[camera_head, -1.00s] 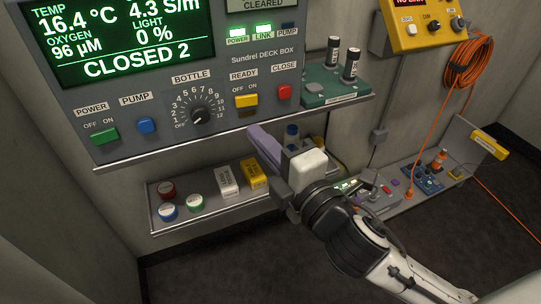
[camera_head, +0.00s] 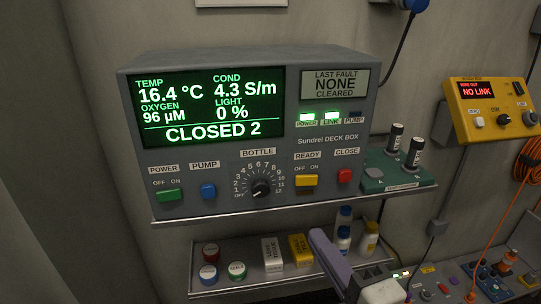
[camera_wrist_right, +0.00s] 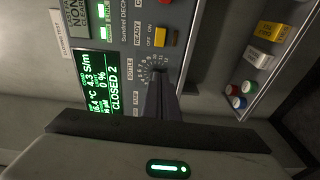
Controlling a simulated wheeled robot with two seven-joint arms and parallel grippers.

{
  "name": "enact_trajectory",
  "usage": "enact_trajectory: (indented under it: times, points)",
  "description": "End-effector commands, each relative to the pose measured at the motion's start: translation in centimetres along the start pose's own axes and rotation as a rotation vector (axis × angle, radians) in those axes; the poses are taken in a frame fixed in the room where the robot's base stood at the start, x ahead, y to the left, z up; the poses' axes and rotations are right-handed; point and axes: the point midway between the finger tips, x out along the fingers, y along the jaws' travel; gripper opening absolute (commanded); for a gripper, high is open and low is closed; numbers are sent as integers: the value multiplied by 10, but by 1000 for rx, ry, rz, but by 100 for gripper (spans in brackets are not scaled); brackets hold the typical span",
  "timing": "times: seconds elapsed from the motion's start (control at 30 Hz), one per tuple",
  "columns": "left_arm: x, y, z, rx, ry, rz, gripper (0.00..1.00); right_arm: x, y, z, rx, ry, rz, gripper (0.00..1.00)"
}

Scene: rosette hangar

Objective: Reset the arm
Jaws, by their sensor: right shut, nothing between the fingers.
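My right gripper (camera_head: 322,243) shows at the bottom of the head view, its purple-grey fingers pointing up and left. It is shut with nothing held, in front of the lower shelf and below the deck box (camera_head: 330,140). Part of my white wrist shows behind it, and the rest of the arm is cut off by the frame. In the right wrist view the dark closed fingers (camera_wrist_right: 164,100) overlap the box panel near the bottle dial (camera_wrist_right: 150,78); they look apart from it. My left gripper is not in view.
The box screen (camera_head: 208,107) reads CLOSED 2. The lower shelf (camera_head: 222,291) holds round caps, two small boxes and several bottles. A green rack (camera_head: 400,181) with dark vials sits right of the box. A yellow unit (camera_head: 490,109) and orange cable (camera_head: 527,165) are further right.

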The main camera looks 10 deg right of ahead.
Motion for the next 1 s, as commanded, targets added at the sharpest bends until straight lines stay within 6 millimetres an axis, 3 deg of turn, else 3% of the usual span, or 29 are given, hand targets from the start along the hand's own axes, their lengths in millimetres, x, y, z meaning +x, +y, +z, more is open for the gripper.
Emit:
enact_trajectory:
  times: [0.07, 0.17, 0.27, 0.4, 0.53, 0.7, 1.0]
  points:
    - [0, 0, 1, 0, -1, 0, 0, 2, -24, 2, 68, -5, -53, 0]
    - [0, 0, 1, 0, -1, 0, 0, 3, -78, 4, 250, -24, -171, 0]
    - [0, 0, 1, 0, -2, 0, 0, -8, -152, 8, 521, -83, -324, 0]
    - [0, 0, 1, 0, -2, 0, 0, -45, -252, 11, 928, -233, -504, 0]
    - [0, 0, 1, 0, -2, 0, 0, -88, -320, 12, 1241, -397, -598, 0]
    - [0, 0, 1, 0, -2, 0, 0, -127, -364, 12, 1475, -548, -637, 0]
    - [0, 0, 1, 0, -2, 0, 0, -135, -373, 12, 1525, -582, -639, 0]
